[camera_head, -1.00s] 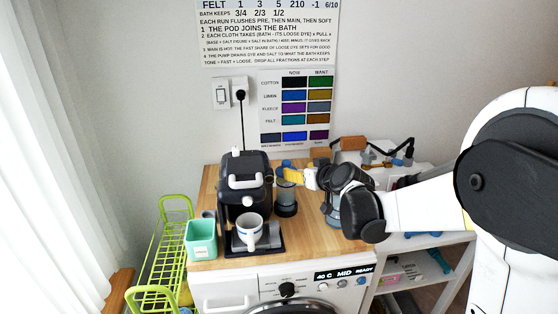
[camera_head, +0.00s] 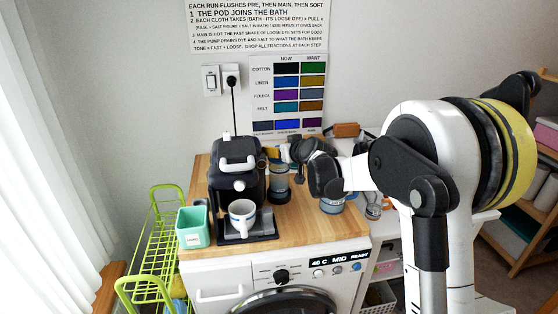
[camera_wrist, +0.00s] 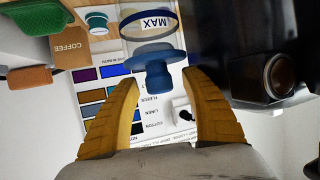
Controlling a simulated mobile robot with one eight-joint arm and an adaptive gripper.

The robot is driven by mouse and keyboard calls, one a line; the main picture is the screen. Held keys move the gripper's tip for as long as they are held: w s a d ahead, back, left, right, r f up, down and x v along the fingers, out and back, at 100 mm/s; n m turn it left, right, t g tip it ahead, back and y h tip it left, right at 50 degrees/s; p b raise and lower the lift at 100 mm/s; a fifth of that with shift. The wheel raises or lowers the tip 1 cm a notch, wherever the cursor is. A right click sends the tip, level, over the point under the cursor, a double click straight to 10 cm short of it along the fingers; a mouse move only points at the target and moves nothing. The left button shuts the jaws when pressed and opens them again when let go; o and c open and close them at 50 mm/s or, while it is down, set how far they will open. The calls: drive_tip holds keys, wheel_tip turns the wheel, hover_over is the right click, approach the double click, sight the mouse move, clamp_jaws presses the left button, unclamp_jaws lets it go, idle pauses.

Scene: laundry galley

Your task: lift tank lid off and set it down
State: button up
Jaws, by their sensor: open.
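The clear tank (camera_head: 279,187) stands on the wooden counter, right beside the black coffee machine. In the wrist view, which is upside down, the tank (camera_wrist: 150,24) shows a MAX label and a dark blue band. The blue lid (camera_wrist: 152,66) with its knob appears to sit on the tank's top. My gripper (camera_wrist: 162,84) is open, its yellow fingers on either side of the lid's knob with gaps showing. In the head view my gripper (camera_head: 277,155) is at the tank's top, and the lid is largely hidden there.
The coffee machine (camera_head: 236,170) is close on the left, with a white mug (camera_head: 242,215) on its tray. A green cup (camera_head: 193,226) stands left of it. A wall chart (camera_head: 288,95) hangs behind. The counter front (camera_head: 285,240) is bare.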

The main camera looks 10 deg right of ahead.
drive_tip(key=shift+s+r, duration=0.1)
drive_tip(key=shift+r, duration=0.05)
drive_tip(key=shift+c, duration=0.5)
drive_tip(key=c, duration=1.1)
drive_tip(key=shift+r+p, duration=0.3)
drive_tip(key=shift+r, duration=0.15)
drive_tip(key=r, duration=0.1)
drive_tip(key=r+p, duration=0.2)
drive_tip(key=r, duration=0.1)
drive_tip(key=shift+s+d, duration=0.1)
drive_tip(key=shift+d, duration=0.2)
drive_tip(key=s+d+r+p, duration=0.1)
drive_tip(key=d+r, duration=0.1)
drive_tip(key=d, duration=0.1)
drive_tip(key=s+d+r+p, duration=0.1)
drive_tip(key=s+d+r, duration=0.1)
drive_tip(key=d, duration=0.1)
drive_tip(key=s+d+r+p, duration=0.1)
drive_tip(key=s+d+r, duration=0.1)
drive_tip(key=d, duration=0.1)
drive_tip(key=shift+s+d, duration=0.1)
drive_tip(key=shift+d, duration=0.3)
